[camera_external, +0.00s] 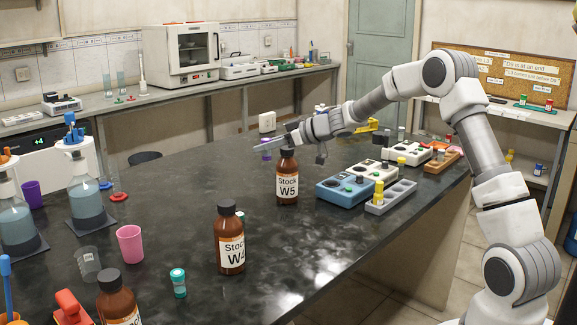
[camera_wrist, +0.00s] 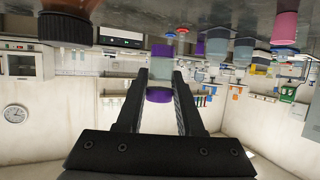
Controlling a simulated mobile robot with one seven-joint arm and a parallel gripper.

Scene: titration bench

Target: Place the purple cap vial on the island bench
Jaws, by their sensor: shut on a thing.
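The purple cap vial shows in the wrist view, which is upside down, as a purple cap (camera_wrist: 159,95) with a clear body (camera_wrist: 161,70). My gripper (camera_wrist: 162,78) is shut on it, one finger on each side. In the external view my gripper (camera_external: 262,146) reaches over the far side of the island bench (camera_external: 180,195), and a bit of purple, the vial (camera_external: 266,155), shows at the fingers. The vial looks held above the dark bench top; its exact height is hard to tell. Its lower part is partly hidden behind my gripper and a bottle.
Brown bottle Stock W5 (camera_external: 288,185) stands just in front of my gripper. Bottle Stock W4 (camera_external: 229,245), a pink cup (camera_external: 130,244) and a teal-capped vial (camera_external: 178,282) stand nearer. A blue device (camera_external: 344,190) and grey rack (camera_external: 390,198) are right. The bench's middle left is clear.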

